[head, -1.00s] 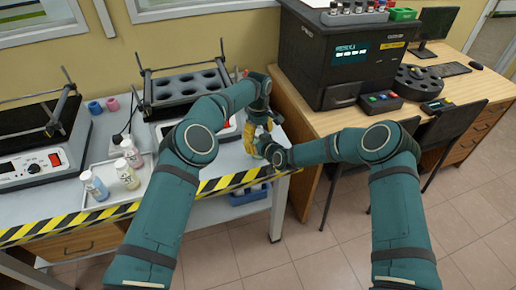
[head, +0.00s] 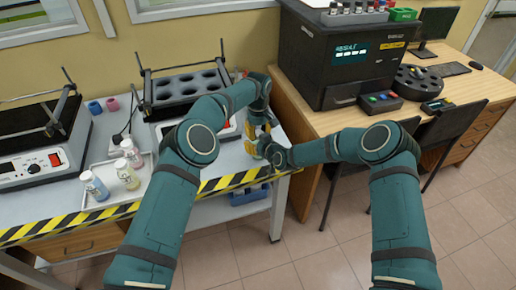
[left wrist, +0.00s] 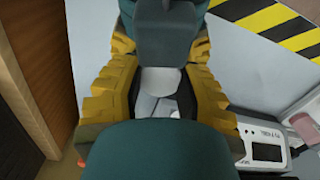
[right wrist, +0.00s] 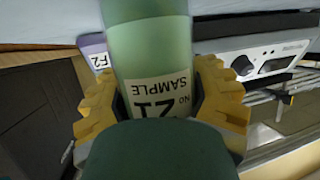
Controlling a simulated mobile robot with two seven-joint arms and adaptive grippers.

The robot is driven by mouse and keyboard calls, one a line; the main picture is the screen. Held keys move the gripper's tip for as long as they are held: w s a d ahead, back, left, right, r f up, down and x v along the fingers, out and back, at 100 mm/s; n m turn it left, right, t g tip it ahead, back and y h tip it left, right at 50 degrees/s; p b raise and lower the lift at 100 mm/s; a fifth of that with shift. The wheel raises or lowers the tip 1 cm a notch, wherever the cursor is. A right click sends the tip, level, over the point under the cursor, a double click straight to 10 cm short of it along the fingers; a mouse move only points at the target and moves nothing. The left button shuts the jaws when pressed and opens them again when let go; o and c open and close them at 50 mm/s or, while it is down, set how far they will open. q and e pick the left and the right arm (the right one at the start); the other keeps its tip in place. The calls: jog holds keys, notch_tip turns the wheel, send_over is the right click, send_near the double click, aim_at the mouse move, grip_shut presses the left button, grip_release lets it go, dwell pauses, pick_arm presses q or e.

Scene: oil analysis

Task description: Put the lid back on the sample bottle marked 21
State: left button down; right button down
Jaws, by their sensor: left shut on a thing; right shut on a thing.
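The sample bottle marked 21 (right wrist: 150,60) is green with a white label, seen upside down in the right wrist view. My right gripper (right wrist: 165,100) is shut around it at the label. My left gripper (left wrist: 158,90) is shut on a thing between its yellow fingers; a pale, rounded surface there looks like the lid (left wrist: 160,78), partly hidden. In the head view, my left gripper (head: 258,128) and my right gripper (head: 268,150) are close together above the bench's right end. Whether lid and bottle touch cannot be told.
A rack with round holes (head: 187,85) is behind. A black analyser (head: 335,60) stands on the wooden desk to the right. Chairs are by the desk.

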pick_arm(q)
jog(key=c, duration=0.7)
grip_release()
jog(key=shift+r, duration=0.1)
jog(key=shift+r, duration=2.2)
jog(key=shift+o, duration=0.5)
